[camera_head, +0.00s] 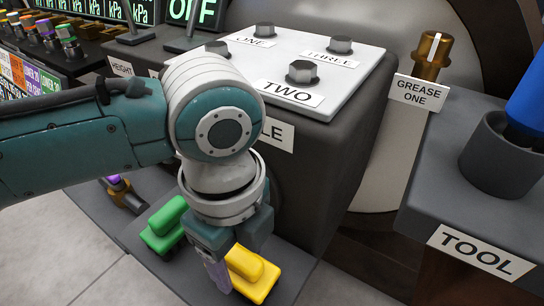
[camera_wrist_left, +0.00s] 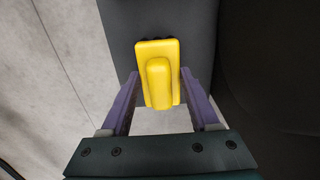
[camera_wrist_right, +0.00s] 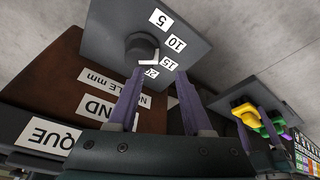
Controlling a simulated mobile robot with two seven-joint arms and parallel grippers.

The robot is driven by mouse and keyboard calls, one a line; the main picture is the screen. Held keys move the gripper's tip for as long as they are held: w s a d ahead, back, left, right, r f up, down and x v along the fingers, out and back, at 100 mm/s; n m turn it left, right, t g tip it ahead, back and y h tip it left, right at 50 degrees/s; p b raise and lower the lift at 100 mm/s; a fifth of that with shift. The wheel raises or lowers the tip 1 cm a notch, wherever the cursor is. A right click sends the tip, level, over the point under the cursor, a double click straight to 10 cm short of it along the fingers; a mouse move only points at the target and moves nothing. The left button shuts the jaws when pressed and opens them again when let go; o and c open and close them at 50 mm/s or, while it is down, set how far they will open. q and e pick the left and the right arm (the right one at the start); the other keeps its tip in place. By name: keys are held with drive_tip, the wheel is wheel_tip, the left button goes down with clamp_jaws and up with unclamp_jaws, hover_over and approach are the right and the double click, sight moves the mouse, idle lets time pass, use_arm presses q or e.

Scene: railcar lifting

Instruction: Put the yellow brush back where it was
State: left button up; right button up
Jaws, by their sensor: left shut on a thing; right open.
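The yellow brush (camera_head: 252,272) is at the dark grey low ledge (camera_head: 292,277), at the right of the green brush (camera_head: 165,226). My left gripper (camera_head: 230,262) points down at it. The right wrist view also shows the yellow brush (camera_wrist_right: 246,113) beside the green one. My right gripper (camera_wrist_right: 160,75) is open and empty, in front of a number-marked plate (camera_wrist_right: 120,22).
A grey box with a white top (camera_head: 310,95) and several bolts stands behind the brushes. A grey TOOL table (camera_head: 430,200) with a dark cup (camera_head: 500,160) holding a blue handle is at the right. A purple-and-brown item (camera_head: 122,195) lies left of the green brush.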

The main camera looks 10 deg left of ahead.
sight(239, 254)
use_arm(q)
drive_tip(key=o, duration=1.5)
drive_tip(key=shift+c, duration=0.2)
wheel_tip(239, 254, up, 11)
drive_tip(key=p, duration=0.6)
drive_tip(key=s+d+n+t+h, duration=0.2)
drive_tip(key=s+d+n+h, duration=0.15)
drive_tip(key=s+n, duration=0.4)
drive_tip(key=s+a+n+t+y, duration=0.1)
drive_tip(key=s+a+n+y, duration=0.2)
drive_tip(key=a+n, duration=0.9)
drive_tip(key=shift+s+a+r+t, duration=0.35)
drive_tip(key=shift+s+r, duration=0.1)
drive_tip(key=shift+s, duration=0.5)
use_arm(e)
wheel_tip(239, 254, up, 6)
use_arm(q)
drive_tip(key=shift+n, duration=0.25)
use_arm(e)
drive_tip(key=shift+r, duration=0.1)
